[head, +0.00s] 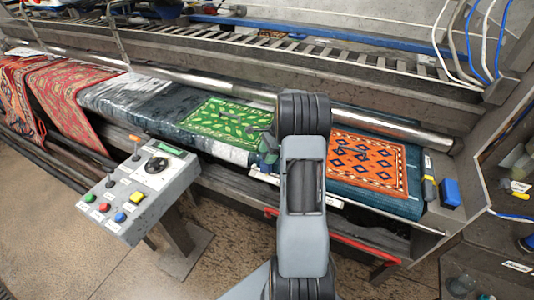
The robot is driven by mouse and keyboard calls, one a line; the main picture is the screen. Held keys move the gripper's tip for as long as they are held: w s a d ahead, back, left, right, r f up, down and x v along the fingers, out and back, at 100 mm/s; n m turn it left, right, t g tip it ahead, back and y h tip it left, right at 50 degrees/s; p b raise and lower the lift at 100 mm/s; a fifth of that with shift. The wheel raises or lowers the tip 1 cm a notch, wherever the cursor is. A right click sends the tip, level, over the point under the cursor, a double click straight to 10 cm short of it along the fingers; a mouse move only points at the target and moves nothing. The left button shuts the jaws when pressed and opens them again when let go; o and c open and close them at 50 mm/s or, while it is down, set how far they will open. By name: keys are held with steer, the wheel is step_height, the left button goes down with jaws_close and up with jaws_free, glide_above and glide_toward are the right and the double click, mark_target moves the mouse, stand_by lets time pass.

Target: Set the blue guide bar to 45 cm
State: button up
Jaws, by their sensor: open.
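A long blue bar (318,32) runs along the back of the machine, above the slatted rail; I cannot tell whether it is the guide bar. A small blue block (450,193) sits at the right end of the bed. A white strip (335,203) shows along the front edge, but any scale marks are too small to read. My gripper (248,130) is partly hidden behind my arm, over the green rug. Its dark parts show left of the arm, open, with nothing seen between them. It is apart from both blue things.
A control box (142,190) with coloured buttons, levers and a dial stands front left. The green rug (215,128) and orange rug (370,162) lie on the bed; red rugs (72,95) hang at left. A red bar (345,240) runs along the front. Shelves stand at right.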

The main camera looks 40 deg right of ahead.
steer(key=shift+f, duration=0.1)
jaws_close()
stand_by(0.6)
